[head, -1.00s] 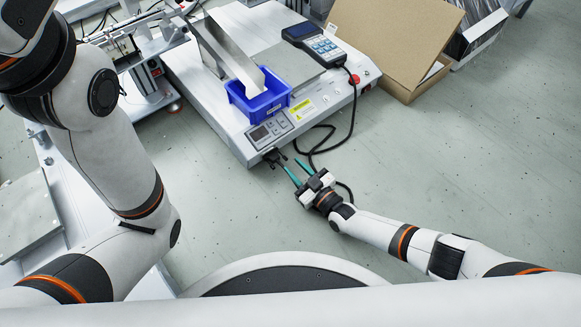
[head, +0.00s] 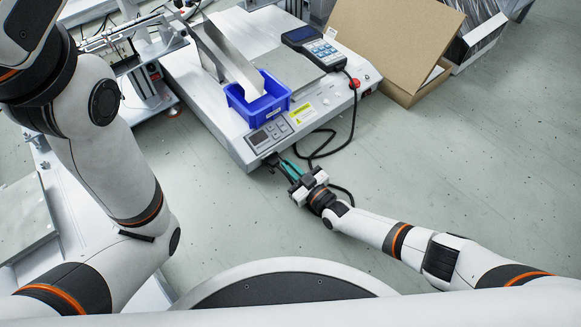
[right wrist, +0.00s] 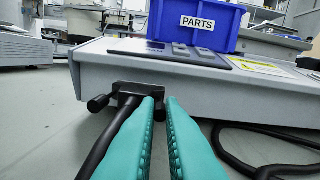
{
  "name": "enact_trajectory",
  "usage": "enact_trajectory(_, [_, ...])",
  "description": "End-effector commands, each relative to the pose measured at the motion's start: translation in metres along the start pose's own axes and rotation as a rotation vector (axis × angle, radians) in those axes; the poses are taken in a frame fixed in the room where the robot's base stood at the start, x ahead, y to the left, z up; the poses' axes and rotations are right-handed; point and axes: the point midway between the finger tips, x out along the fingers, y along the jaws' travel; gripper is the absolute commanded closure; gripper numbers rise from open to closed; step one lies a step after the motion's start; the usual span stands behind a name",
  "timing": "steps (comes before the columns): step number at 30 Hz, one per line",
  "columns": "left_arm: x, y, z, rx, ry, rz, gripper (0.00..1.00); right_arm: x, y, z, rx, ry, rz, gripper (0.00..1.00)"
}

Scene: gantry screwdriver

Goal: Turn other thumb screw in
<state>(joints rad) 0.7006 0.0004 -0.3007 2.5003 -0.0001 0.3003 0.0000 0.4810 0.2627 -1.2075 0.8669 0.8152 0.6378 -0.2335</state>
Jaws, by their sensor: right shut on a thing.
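A black cable connector (right wrist: 130,90) is plugged into the front face of the grey controller box (right wrist: 210,92), low down. One black thumb screw (right wrist: 97,104) sticks out on the connector's left side and is free. My right gripper (right wrist: 161,101) has its teal fingers at the connector's right side, shut on the other thumb screw, which the fingertips mostly hide. In the head view my right gripper (head: 286,168) reaches the box's near lower corner from the right. My left arm (head: 115,150) stands at the left, and its gripper is outside the frame.
A blue parts bin (head: 258,100) and a handheld keypad unit (head: 312,46) sit on top of the box. A black cable (head: 345,125) hangs down and loops on the floor beside my right gripper. A cardboard box (head: 395,45) stands at the back right. The right floor is clear.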

Motion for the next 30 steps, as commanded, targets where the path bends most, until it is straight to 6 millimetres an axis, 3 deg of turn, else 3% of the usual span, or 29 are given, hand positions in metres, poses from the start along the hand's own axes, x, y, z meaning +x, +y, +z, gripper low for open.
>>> enact_trajectory(12, [-0.017, -0.003, 0.006, 0.001, 0.0, 0.0, 1.0, 0.0, 0.0, -0.002, 0.406, 0.0, -0.001, 1.0])
enact_trajectory(25, [-0.017, -0.003, 0.006, 0.001, 0.001, 0.0, 1.0, 0.0, -0.001, -0.001, 0.471, 0.002, -0.002, 1.0])
enact_trajectory(27, [-0.017, -0.003, 0.006, 0.001, 0.001, 0.0, 1.0, 0.0, -0.001, -0.001, 0.47, 0.002, -0.002, 0.84])
enact_trajectory(30, [-0.017, -0.003, 0.006, 0.001, 0.001, 0.0, 1.0, 0.0, -0.001, -0.001, 0.47, 0.002, -0.002, 0.69])
